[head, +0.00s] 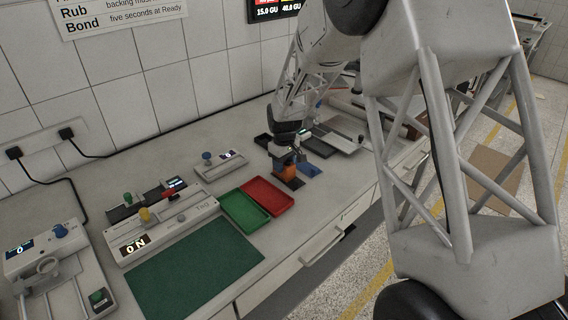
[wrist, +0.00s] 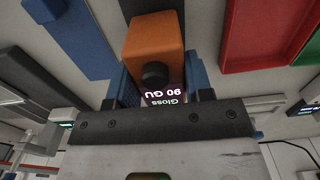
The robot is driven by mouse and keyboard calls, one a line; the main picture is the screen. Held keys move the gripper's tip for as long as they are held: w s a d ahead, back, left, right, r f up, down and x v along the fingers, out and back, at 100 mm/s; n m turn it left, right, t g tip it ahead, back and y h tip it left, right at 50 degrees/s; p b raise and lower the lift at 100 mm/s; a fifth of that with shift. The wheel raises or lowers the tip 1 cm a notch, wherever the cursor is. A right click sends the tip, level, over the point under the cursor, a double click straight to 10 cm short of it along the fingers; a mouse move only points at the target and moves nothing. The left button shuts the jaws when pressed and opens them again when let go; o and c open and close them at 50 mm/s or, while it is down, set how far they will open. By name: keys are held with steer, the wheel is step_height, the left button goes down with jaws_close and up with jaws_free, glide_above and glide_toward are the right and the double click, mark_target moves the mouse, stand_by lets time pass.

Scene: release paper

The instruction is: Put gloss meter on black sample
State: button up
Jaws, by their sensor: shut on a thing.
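The gloss meter is an orange block (head: 289,172) with a black knob, and it also shows in the wrist view (wrist: 157,32). Its display in the wrist view reads "90 GU Gloss". My gripper (head: 288,160) is shut on it, with blue fingers (wrist: 158,88) at either side. A black flat piece (head: 294,183) lies on the bench directly under or just in front of the meter. I cannot tell whether the meter touches it. A blue flat piece (head: 309,169) lies just to the right.
A red tray (head: 268,196) and a green tray (head: 243,212) lie left of the gripper, with a green mat (head: 195,275) nearer. A small device with a blue knob (head: 220,165) stands behind the trays. The bench's front edge (head: 330,215) is close to the right.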

steer(key=o, duration=1.1)
step_height(320, 180, up, 12)
steer(key=shift+r, duration=0.1)
stand_by(0.9)
